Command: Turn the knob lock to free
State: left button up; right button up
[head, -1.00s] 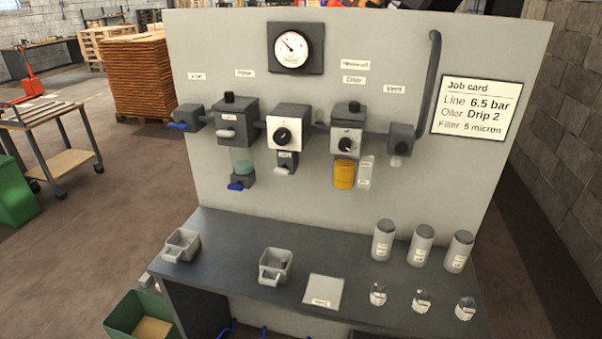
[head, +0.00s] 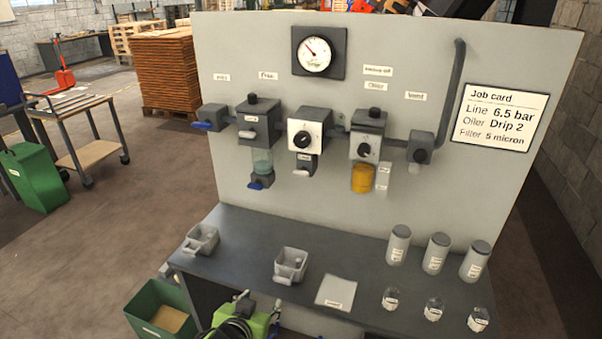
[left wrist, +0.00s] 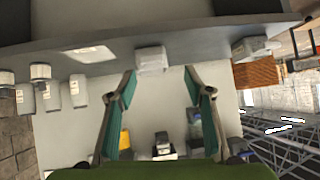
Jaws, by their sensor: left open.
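On the panel, the middle unit (head: 309,128) has a white face with a black round knob (head: 302,140). A small grey block with a pale tag (head: 304,170) hangs below it. I cannot tell which part is the knob lock or its setting. My left gripper (head: 259,303) is at the bottom of the head view, in front of the bench and well apart from the panel. The upside-down left wrist view shows its two fingers (left wrist: 160,88) spread with nothing between them; the middle unit (left wrist: 163,146) shows beyond. My right gripper is out of view.
The filter (head: 258,125) with its bowl is left of the middle unit; the oiler (head: 369,140) with a yellow bowl is right. The bench (head: 240,222) below carries two grey trays, a pale sheet (head: 336,291), white canisters and small jars. A green bin (head: 160,312) stands front left.

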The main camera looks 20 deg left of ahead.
pick_arm(q)
jog(key=w+r+t, duration=0.4)
jog(key=w+r, duration=0.5)
jog(key=r, duration=0.1)
jog(key=t+h, duration=0.2)
jog(key=t, duration=0.2)
send_near(300, 175)
jog(key=shift+m, duration=0.3)
jog(key=w+p, duration=0.3)
jog(key=w, duration=0.6)
jog(key=shift+w+d+r, duration=0.1)
jog(key=shift+w+r, duration=0.05)
jog(key=shift+w, duration=0.85)
jog(key=c, duration=1.1)
